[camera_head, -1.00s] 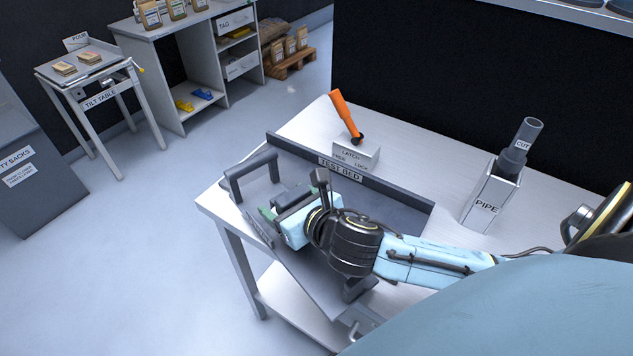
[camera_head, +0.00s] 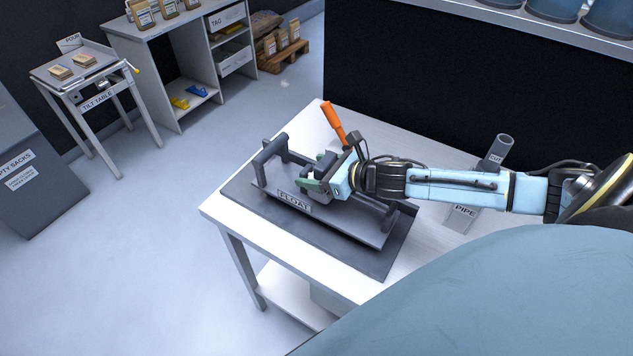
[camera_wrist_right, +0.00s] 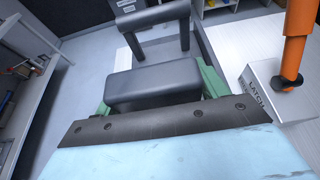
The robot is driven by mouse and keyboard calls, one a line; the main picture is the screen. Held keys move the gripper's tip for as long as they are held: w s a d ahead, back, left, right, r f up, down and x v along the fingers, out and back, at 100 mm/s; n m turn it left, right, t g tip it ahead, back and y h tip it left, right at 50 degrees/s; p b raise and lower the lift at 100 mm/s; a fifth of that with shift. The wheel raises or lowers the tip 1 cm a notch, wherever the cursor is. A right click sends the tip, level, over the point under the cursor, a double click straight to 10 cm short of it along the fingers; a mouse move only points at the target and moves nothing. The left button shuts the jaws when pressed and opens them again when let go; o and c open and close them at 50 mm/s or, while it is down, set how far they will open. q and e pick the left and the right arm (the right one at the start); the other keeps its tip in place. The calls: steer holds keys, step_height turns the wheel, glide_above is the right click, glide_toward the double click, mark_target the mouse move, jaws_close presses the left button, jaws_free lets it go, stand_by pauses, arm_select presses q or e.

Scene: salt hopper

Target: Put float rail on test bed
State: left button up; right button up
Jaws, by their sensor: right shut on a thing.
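The float rail (camera_head: 333,218) is a long dark grey bar with a FLOAT label and a raised handle at each end. It lies over the rear half of the grey test bed (camera_head: 385,262), roughly along its length. I cannot tell whether it rests on the bed or hangs just above it. My right gripper (camera_head: 324,172) is shut on the rail's middle grip, its green fingers on either side. The right wrist view shows the dark grip block of the rail (camera_wrist_right: 153,86) between the fingers. My left gripper is not in view.
The orange latch lever (camera_head: 333,118) stands tilted behind the rail. The pipe holder (camera_head: 461,217) stands at the right, partly behind my right arm. The white table's (camera_head: 292,247) front strip is clear. The tilt table (camera_head: 100,100) and a shelf unit (camera_head: 178,45) stand far left.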

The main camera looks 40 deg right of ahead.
steer(key=shift+f, duration=1.85)
steer(key=shift+f, duration=0.1)
steer(key=o, duration=1.9)
steer(key=shift+o, duration=0.2)
steer(key=shift+v, duration=6.05)
